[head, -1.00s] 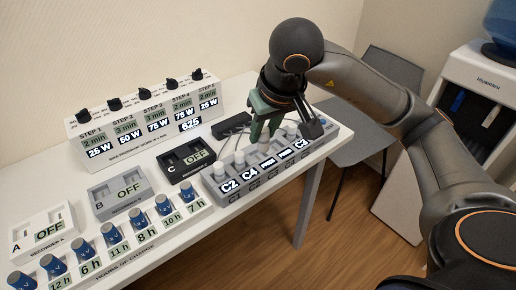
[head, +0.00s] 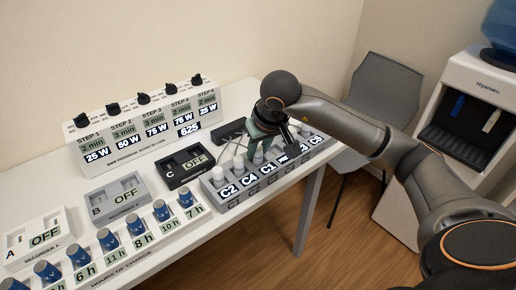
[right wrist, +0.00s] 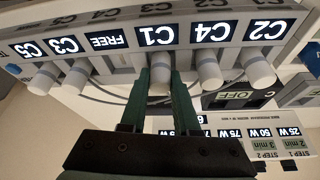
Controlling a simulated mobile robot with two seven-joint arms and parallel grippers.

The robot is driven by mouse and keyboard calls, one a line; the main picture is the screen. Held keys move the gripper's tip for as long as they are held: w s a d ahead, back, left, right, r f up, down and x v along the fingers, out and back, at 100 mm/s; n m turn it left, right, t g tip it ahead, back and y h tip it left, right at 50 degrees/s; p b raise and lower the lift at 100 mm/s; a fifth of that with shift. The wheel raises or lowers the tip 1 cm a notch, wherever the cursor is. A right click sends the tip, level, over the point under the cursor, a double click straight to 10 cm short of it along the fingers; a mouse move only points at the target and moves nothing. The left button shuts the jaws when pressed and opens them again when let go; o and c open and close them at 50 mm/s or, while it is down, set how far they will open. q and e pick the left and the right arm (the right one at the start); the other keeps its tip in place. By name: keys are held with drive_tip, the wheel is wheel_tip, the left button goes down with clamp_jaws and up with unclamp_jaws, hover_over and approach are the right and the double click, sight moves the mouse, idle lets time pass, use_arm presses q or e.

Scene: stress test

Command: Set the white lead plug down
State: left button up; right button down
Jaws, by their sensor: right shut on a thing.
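The white lead plug (right wrist: 160,84) stands in the grey lead rack (head: 233,206) at the slot whose display reads C1. My right gripper (head: 258,151) is shut on this plug from above; in the right wrist view its green fingers (right wrist: 161,76) lie on either side of it. Other white plugs stand at C2 (right wrist: 258,72), C4 (right wrist: 209,72), C3 (right wrist: 76,77) and C5 (right wrist: 42,77). The slot marked FREE (right wrist: 110,41) is empty. The plug's lower end is hidden in the rack. My left gripper is not in view.
Recorder C (head: 187,169), recorder B (head: 117,198) and recorder A (head: 40,238), with OFF displays, stand left of the rack. A row of blue cells (head: 137,223) lies in front. The step programmer (head: 137,142) stands behind. A chair (head: 372,115) is beside the table.

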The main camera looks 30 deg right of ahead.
drive_tip(key=shift+f, duration=0.1)
drive_tip(key=c, duration=1.1)
unclamp_jaws()
drive_tip(key=shift+f, duration=0.1)
drive_tip(key=o, duration=0.5)
drive_tip(key=shift+c, duration=0.2)
drive_tip(key=shift+r, duration=0.25)
drive_tip(key=shift+s+r, duration=0.1)
drive_tip(key=shift+r, duration=0.3)
drive_tip(key=p+v, duration=0.1)
drive_tip(key=v, duration=1)
drive_tip(key=shift+p, duration=0.35)
drive_tip(key=shift+r, duration=0.1)
